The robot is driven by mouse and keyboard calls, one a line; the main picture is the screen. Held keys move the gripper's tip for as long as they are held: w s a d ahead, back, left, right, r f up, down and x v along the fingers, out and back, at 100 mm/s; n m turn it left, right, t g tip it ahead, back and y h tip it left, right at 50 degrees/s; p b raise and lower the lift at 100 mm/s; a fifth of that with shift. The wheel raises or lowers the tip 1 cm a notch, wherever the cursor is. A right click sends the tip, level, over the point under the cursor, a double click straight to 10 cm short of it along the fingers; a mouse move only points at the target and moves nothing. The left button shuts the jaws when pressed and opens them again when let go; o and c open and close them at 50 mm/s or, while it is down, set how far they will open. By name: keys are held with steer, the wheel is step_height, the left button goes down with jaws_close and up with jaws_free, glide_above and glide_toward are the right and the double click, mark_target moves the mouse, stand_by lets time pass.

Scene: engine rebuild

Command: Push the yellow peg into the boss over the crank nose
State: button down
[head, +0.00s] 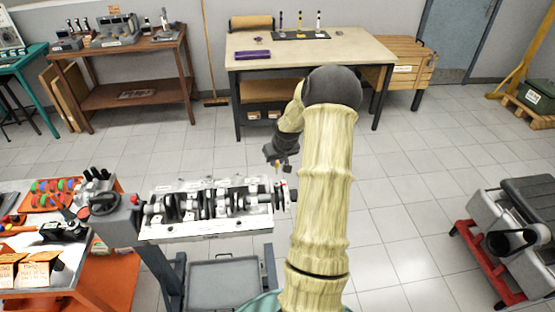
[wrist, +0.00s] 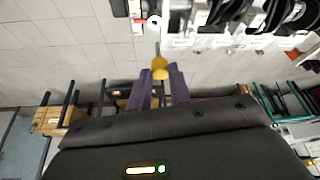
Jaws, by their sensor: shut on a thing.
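My gripper (head: 279,163) is shut on the yellow peg (wrist: 160,68) and hangs just above and beyond the right end of the engine block (head: 205,229). In the wrist view the peg's rounded yellow head sits between the fingertips (wrist: 160,80), and a thin grey shank points toward the engine. The peg is apart from the block. The crank (head: 210,201) lies in the open block, its nose end (head: 281,195) at the right. A pale round part with a dark centre (wrist: 154,22) shows at that end in the wrist view; I cannot tell whether it is the boss.
A red part (head: 294,195) sits beside the nose end. The block is on a stand with a grey tray (head: 223,272) below. A tool bench (head: 75,285) stands at the left, a workbench (head: 345,52) at the back.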

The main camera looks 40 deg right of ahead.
steer(key=shift+f+b, duration=1.65)
steer(key=shift+f, duration=0.8)
steer(key=shift+f+b, duration=1.25)
steer(key=shift+f, duration=0.8)
stand_by(0.8)
steer(key=c, duration=1.5)
jaws_free()
steer(key=shift+r+p, duration=1.2)
steer(key=shift+r, duration=0.3)
steer(key=o, duration=0.5)
steer(key=shift+o, duration=0.2)
steer(key=shift+s+r, duration=0.1)
